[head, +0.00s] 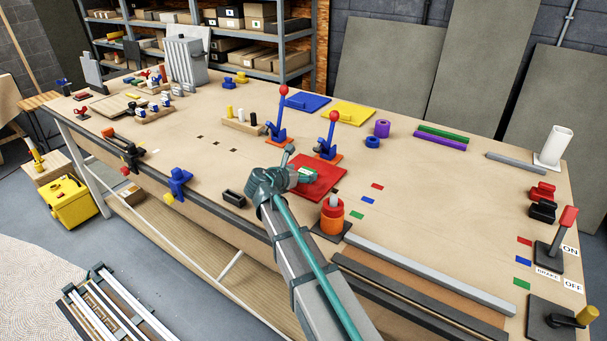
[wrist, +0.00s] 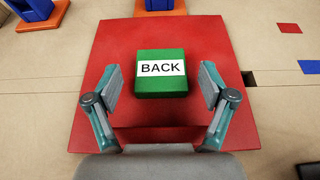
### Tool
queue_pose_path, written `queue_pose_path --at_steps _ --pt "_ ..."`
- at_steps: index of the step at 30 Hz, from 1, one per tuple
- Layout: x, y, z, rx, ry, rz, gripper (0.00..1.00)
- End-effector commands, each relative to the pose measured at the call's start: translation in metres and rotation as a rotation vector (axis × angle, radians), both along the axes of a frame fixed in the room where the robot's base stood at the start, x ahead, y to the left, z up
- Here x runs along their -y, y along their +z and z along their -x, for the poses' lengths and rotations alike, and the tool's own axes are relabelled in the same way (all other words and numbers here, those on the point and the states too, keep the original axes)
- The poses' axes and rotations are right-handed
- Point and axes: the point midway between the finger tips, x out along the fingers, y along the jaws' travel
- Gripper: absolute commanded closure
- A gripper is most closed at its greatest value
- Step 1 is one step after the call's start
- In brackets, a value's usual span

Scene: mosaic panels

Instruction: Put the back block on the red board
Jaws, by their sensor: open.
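The back block (wrist: 161,83) is a green block with a white label reading BACK. It rests on the red board (wrist: 110,50), near its middle, in the wrist view. In the head view the red board (head: 326,183) lies on the table, and the block (head: 305,174) is partly hidden by my gripper. My gripper (wrist: 160,85) is open, with one finger on each side of the block and a visible gap to it on both sides. In the head view my gripper (head: 295,176) is over the left part of the board.
Two blue lever clamps with red knobs (head: 277,128) (head: 327,141) stand behind the board. A blue board (head: 306,101) and a yellow board (head: 349,114) lie farther back. Small coloured squares (head: 367,199) lie to the right.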

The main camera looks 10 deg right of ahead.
Motion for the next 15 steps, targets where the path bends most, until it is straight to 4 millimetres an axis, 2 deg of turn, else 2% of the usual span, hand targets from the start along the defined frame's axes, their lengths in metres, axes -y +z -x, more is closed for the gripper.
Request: queue_pose_path --at_steps 9,15 --pt "-0.039 0.021 0.042 0.001 0.002 -0.001 0.18" --pt "-0.059 0.033 0.062 0.000 0.001 0.000 0.18"
